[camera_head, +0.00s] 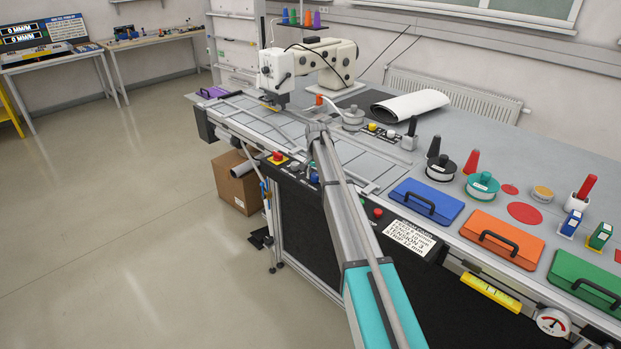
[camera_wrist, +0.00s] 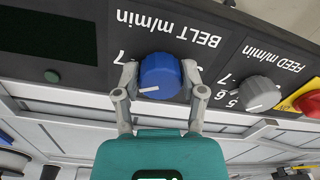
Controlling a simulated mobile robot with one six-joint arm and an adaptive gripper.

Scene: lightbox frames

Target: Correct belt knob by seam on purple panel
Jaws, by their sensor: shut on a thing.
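In the head view my own arm mostly hides the gripper and knob. The purple panel (camera_head: 213,92) lies flat at the far left end of the table, beside the sewing machine (camera_head: 310,63). Its seam is too small to make out.
A grey feed knob (camera_wrist: 260,93) and a red button on yellow (camera_wrist: 308,101) are beside the blue knob. A white printed card (camera_head: 411,238) hangs on the table front. Blue (camera_head: 427,201), orange (camera_head: 502,238) and green (camera_head: 587,281) panels lie along the front edge.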

